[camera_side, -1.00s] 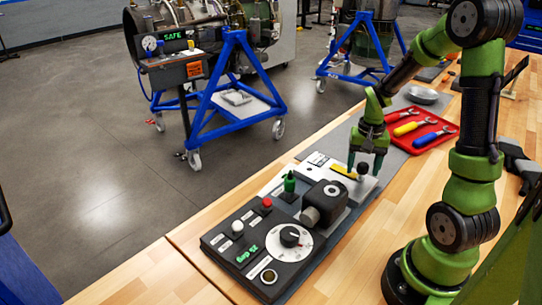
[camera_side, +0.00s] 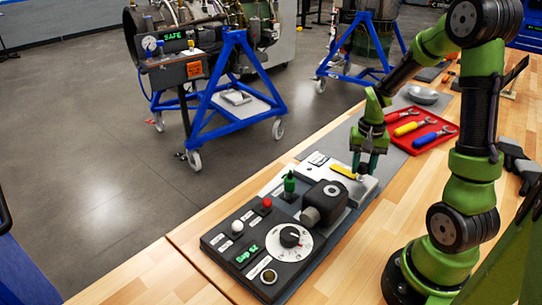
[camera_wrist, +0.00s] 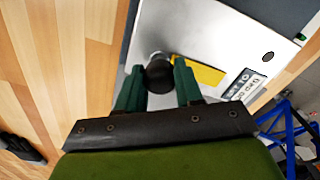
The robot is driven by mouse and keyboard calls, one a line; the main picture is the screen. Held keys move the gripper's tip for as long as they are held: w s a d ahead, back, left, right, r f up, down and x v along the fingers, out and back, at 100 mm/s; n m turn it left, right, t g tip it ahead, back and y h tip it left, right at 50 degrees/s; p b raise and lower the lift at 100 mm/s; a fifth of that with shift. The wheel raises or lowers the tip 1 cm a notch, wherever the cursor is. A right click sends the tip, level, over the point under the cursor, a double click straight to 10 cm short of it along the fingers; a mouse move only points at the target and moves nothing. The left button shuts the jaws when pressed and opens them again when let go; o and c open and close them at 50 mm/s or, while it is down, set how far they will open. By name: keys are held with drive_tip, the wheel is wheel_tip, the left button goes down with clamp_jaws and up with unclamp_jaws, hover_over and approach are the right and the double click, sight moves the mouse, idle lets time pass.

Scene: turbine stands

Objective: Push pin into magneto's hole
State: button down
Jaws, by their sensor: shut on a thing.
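My gripper (camera_side: 367,170) is low over the white plate at the board's far end. In the wrist view its green fingers (camera_wrist: 158,75) are shut on the pin (camera_wrist: 159,76), which has a round black head and a grey collar. A yellow strip (camera_wrist: 208,73) lies beside the pin on the white plate and also shows in the side view (camera_side: 343,172). The pin's lower end is hidden. The black block that looks like the magneto (camera_side: 324,196) stands left of my gripper in the side view, with a round mark on top; I cannot tell whether this is the hole.
The control board (camera_side: 262,245) has a white dial (camera_side: 289,241), a red button (camera_side: 267,203) and a green part (camera_side: 289,182).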

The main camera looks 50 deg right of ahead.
drive_tip(key=shift+r, duration=0.65)
drive_tip(key=shift+r, duration=1.95)
drive_tip(key=a+r+n, duration=0.2)
drive_tip(key=a+r, duration=0.2)
drive_tip(key=a, duration=0.4)
drive_tip(key=a+r+n, duration=0.3)
drive_tip(key=a+r, duration=0.1)
drive_tip(key=a, duration=0.3)
drive_tip(key=shift+w+f, duration=0.25)
drive_tip(key=shift+f, duration=0.8)
drive_tip(key=shift+w+f, duration=0.2)
drive_tip(key=shift+f, duration=0.8)
drive_tip(key=shift+f, duration=0.65)
drive_tip(key=shift+f+m, duration=0.3)
drive_tip(key=shift+f, duration=0.85)
